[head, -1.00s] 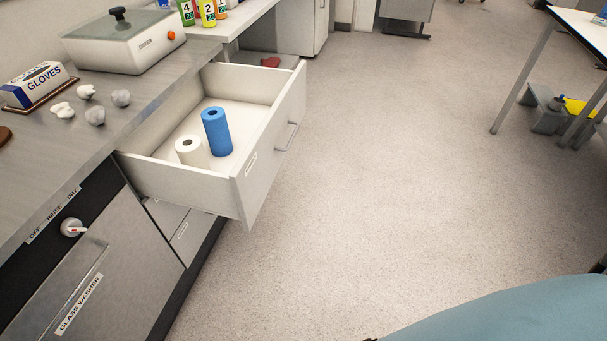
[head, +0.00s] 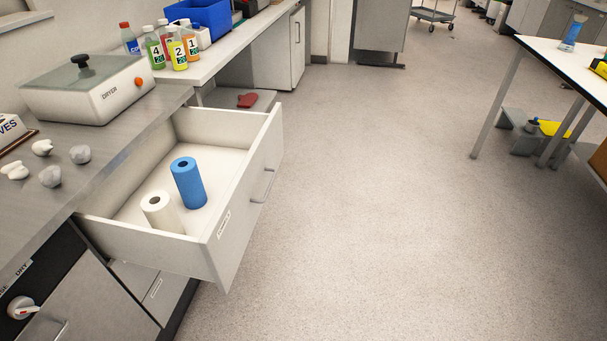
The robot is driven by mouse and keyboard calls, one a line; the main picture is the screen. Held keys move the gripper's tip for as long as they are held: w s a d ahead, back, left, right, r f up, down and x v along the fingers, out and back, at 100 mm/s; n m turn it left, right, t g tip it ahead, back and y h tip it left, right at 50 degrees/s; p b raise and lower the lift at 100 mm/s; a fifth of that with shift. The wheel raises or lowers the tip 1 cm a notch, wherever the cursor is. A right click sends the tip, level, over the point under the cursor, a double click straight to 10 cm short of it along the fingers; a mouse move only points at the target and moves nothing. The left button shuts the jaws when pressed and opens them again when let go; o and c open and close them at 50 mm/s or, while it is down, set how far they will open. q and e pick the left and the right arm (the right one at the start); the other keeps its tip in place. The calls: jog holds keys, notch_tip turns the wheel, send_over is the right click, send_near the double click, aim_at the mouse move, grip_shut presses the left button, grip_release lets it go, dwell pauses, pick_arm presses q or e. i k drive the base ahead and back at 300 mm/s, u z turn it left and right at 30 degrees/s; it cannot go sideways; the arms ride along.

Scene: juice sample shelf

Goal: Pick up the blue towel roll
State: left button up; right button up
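The blue towel roll (head: 188,184) stands upright inside the open drawer (head: 215,244) under the left counter. A white towel roll (head: 162,213) stands in front of it and a little to the left, close beside it. Both rolls rest on the drawer's white floor. Neither of my grippers is in the head view.
A dryer (head: 88,88) and several crumpled white and grey lumps (head: 80,154) are on the counter. Numbered bottles (head: 176,52) and a blue bin (head: 203,18) stand farther back. A red item (head: 248,100) lies beyond the drawer. The floor (head: 370,200) right of the drawer is clear.

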aim_at(185, 171)
jog(key=i, duration=1)
jog(key=u, duration=1.45)
